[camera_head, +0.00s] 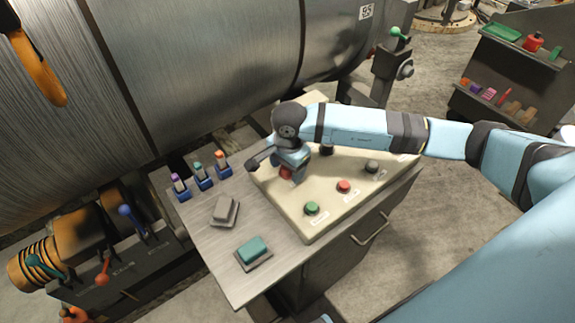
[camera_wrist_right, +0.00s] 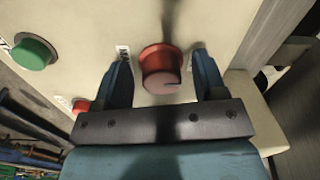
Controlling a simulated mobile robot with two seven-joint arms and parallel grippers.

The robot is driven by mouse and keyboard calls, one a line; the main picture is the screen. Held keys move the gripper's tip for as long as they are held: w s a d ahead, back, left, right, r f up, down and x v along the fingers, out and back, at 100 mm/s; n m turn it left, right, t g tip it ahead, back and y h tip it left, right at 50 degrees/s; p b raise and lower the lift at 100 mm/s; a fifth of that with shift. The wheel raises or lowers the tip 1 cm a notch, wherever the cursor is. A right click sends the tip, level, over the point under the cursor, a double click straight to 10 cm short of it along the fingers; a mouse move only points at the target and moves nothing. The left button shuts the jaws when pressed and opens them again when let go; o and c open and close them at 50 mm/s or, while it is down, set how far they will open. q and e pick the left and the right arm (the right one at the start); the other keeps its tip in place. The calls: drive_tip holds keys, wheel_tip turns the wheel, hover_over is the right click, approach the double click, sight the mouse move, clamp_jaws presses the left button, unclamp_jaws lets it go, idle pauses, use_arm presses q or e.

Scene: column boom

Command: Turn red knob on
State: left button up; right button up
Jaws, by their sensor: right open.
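The red knob (camera_wrist_right: 162,70) stands on the cream control panel (camera_wrist_right: 225,30), between the two fingers of my right gripper (camera_wrist_right: 163,88) in the right wrist view. The fingers are open, with a gap visible on each side of the knob. The knob's face has a pale line pointing to the right in that view. In the head view the red knob (camera_head: 287,173) is partly hidden by my right gripper (camera_head: 285,168), which comes down over it. My left gripper does not show.
The panel also holds a green button (camera_head: 312,208), a red button (camera_head: 344,186) and dark knobs (camera_head: 372,166). Several small levers (camera_head: 202,175), a grey switch (camera_head: 225,209) and a teal switch (camera_head: 253,251) sit on the metal desk left of it. A large metal cylinder (camera_head: 200,70) stands behind.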

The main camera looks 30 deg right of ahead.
drive_tip(key=c, duration=0.9)
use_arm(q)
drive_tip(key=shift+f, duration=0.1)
